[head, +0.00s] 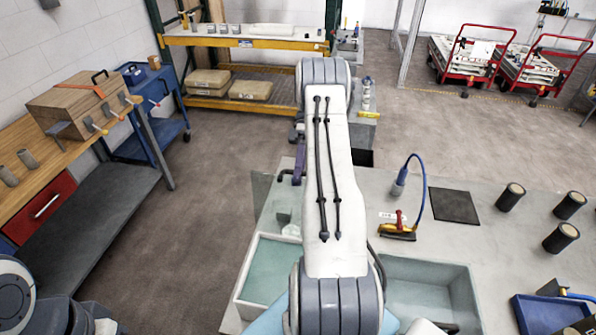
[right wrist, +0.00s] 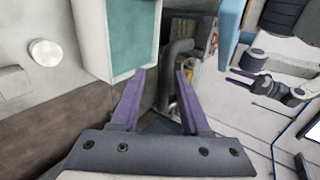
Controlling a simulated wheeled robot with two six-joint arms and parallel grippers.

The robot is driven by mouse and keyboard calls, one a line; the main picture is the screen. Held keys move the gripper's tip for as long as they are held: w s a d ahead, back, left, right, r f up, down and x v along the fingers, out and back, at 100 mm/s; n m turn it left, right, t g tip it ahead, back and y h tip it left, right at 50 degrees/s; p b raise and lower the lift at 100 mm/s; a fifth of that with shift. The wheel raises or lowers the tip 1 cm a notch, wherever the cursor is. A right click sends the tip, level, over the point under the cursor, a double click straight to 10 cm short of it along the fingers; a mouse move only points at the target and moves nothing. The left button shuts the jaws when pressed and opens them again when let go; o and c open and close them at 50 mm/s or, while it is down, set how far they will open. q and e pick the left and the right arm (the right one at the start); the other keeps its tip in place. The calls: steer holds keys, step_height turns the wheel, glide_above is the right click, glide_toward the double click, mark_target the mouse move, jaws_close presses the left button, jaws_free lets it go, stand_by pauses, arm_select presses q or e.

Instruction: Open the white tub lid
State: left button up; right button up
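A white tub (head: 240,293) with a teal inner surface lies at the bench's near left edge. Its white rim and teal surface also show in the right wrist view (right wrist: 148,62). I cannot tell whether the teal is a lid or the inside. My arm hides its right side. My right gripper (head: 291,174) is beyond the tub, mostly hidden behind my arm. In the right wrist view its purple fingers (right wrist: 161,72) are apart and empty, just beside the tub's end. My left gripper (right wrist: 242,76) shows small in the right wrist view; its finger gap is unclear.
A grey tub (head: 440,275) lies right of my arm. A wooden workbench (head: 70,155) stands left across open floor.

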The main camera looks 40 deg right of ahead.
steer(key=shift+r, duration=0.2)
steer(key=shift+r+b, duration=0.25)
steer(key=shift+b, duration=0.1)
step_height(320, 180, up, 3)
steer(key=shift+f+b, duration=0.2)
steer(key=shift+b, duration=1)
steer(key=s+d+r+p, duration=0.3)
steer(key=s+r, duration=0.4)
steer(key=s, duration=0.3)
steer(key=shift+s+d+r+p, duration=0.4)
steer(key=shift+d, duration=0.4)
